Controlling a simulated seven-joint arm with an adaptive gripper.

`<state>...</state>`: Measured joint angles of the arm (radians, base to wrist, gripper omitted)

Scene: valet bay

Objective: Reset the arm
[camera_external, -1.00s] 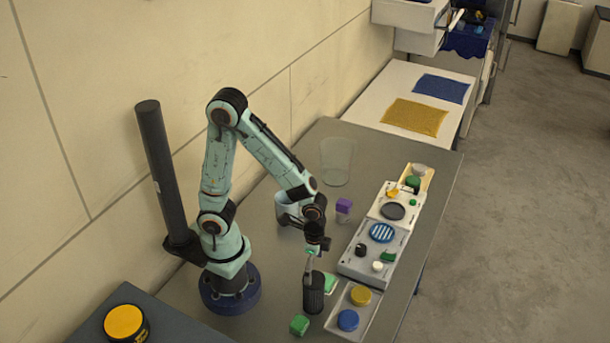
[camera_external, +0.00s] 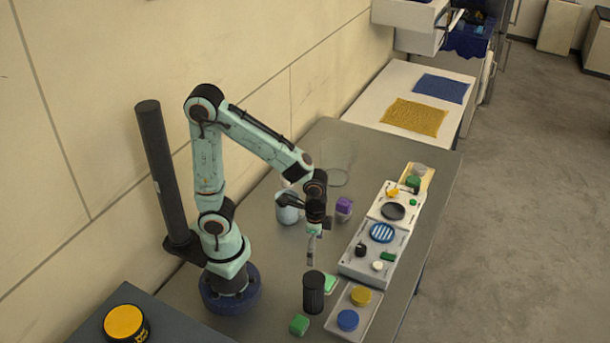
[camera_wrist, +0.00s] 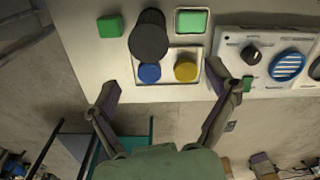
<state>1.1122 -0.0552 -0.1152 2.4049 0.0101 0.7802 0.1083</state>
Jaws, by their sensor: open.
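My gripper (camera_external: 312,250) hangs from my arm above the table, open and empty. It points down, above the black ribbed cylinder (camera_external: 313,292) and apart from it. In the wrist view the two fingers of my gripper (camera_wrist: 163,95) are spread wide. The black cylinder (camera_wrist: 149,36) shows beyond them, with nothing between the fingertips.
A tray with a yellow disc (camera_external: 361,296) and a blue disc (camera_external: 348,320) lies right of the cylinder. A green block (camera_external: 299,324) and a green pad (camera_external: 330,284) lie close by. A grey control panel (camera_external: 352,265), purple-capped jar (camera_external: 344,207) and clear cup (camera_external: 337,160) stand farther back.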

